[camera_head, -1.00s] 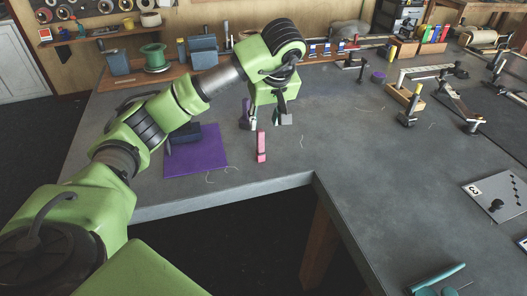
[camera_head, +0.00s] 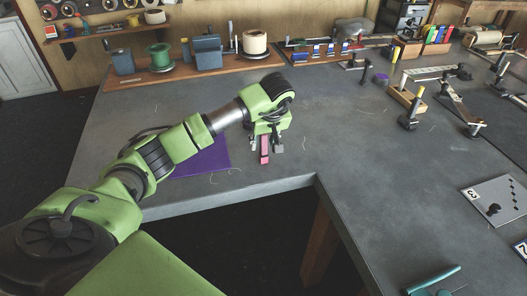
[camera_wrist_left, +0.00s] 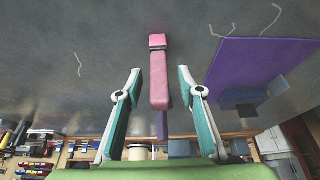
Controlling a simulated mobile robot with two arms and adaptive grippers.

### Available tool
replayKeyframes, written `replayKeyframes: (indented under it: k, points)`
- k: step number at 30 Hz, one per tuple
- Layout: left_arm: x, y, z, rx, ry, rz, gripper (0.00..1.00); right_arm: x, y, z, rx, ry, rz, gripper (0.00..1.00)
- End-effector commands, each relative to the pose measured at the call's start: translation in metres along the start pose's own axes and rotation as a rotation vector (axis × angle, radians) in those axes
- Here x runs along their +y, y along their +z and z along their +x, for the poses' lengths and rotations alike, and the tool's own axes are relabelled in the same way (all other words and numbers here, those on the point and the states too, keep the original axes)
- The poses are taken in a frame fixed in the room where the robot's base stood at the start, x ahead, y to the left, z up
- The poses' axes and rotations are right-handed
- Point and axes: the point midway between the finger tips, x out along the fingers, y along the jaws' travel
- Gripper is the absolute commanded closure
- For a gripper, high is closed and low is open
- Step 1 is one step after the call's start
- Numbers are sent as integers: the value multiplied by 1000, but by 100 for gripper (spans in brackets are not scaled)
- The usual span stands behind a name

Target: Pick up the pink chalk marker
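The pink chalk marker (camera_head: 264,150) lies on the grey workbench near its front edge. In the left wrist view the pink marker (camera_wrist_left: 158,75) shows with a dark band near its far end. My left gripper (camera_head: 266,147) is low over it, pointing down. In the left wrist view my left gripper (camera_wrist_left: 157,80) is open, with one teal-and-white finger on each side of the marker and a gap to both. The marker's near end lies between the fingertips. My right gripper is in neither view.
A purple mat (camera_head: 207,160) with a dark blue block (camera_wrist_left: 243,97) lies to the left, partly behind my arm. A purple item (camera_wrist_left: 162,125) shows beyond the marker. A wooden rack with spools (camera_head: 255,42) stands at the back.

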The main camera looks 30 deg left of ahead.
Motion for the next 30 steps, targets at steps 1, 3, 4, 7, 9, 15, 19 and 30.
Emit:
replayKeyframes:
  k: [1, 3, 4, 7, 9, 15, 19, 30]
  points:
    - [0, 0, 0, 0, 1, 0, 65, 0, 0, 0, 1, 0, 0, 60]
    - [0, 0, 0, 0, 0, 0, 65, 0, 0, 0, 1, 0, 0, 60]
    - [0, 0, 0, 0, 0, 0, 68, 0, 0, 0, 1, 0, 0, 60]
    - [0, 0, 0, 0, 0, 0, 94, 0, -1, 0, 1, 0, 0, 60]
    - [0, 0, 0, 0, 0, 0, 100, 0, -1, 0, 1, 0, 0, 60]
    - [0, 0, 0, 0, 1, -1, 100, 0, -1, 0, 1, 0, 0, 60]
    - [0, 0, -1, 1, 1, -1, 100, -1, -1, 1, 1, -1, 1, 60]
    - [-2, -13, -34, 6, 5, -2, 100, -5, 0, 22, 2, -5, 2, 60]
